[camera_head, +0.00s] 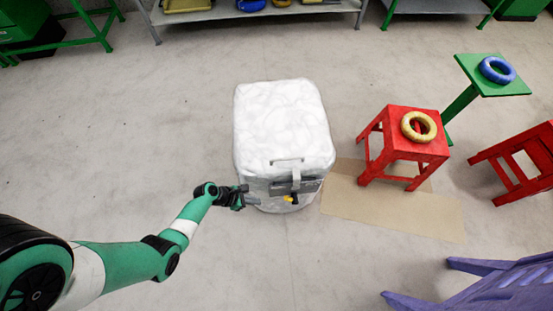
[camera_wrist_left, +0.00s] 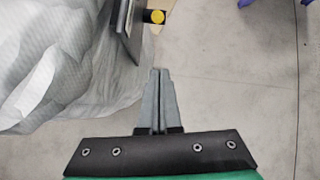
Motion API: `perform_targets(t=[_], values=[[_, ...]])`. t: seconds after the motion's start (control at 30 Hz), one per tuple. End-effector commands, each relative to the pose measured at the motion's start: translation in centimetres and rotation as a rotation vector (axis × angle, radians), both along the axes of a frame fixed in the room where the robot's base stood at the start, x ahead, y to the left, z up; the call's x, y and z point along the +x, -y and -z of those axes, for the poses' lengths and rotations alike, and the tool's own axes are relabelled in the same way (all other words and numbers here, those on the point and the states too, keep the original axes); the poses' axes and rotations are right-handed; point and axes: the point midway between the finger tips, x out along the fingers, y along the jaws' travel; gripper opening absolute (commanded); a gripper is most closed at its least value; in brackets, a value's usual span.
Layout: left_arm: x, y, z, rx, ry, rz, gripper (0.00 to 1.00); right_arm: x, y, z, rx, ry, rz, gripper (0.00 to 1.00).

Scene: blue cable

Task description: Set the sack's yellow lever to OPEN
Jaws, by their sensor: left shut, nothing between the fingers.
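The sack (camera_head: 282,120) is a large white, wrinkled block standing on the floor in the middle of the head view. Its grey panel (camera_head: 308,185) is on the near side. The yellow lever (camera_head: 290,199) sticks out low at this panel; in the left wrist view its yellow end (camera_wrist_left: 158,17) shows at the top. My left gripper (camera_head: 250,195) is beside the sack's near left corner, left of the lever and apart from it. Its fingers (camera_wrist_left: 161,75) are shut and empty in the left wrist view. My right gripper is in neither view.
A red stool (camera_head: 398,133) with a yellow ring (camera_head: 419,126) stands right of the sack, partly on flat cardboard (camera_head: 400,211). A green stand (camera_head: 484,73) holds a blue ring (camera_head: 497,70). Purple furniture (camera_head: 490,285) is at the lower right. The floor before the sack is clear.

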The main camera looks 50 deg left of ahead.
Motion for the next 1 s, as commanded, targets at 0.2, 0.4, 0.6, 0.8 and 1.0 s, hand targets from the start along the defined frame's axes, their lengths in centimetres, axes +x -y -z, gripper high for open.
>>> perform_targets(t=[0.2,0.4,0.6,0.8,1.0], values=[[2.3,1.1,4.3,0.002,0.001,0.006,0.00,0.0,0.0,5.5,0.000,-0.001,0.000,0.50],[4.7,2.3,7.5,0.001,0.001,0.005,0.00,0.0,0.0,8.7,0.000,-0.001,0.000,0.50],[7.3,3.0,5.2,0.002,0.003,0.002,0.00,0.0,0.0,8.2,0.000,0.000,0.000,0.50],[7.9,3.3,4.8,0.001,0.000,0.001,0.00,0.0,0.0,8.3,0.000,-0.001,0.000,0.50],[7.9,3.2,4.8,0.001,0.000,0.001,0.00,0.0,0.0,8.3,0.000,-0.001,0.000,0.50]])
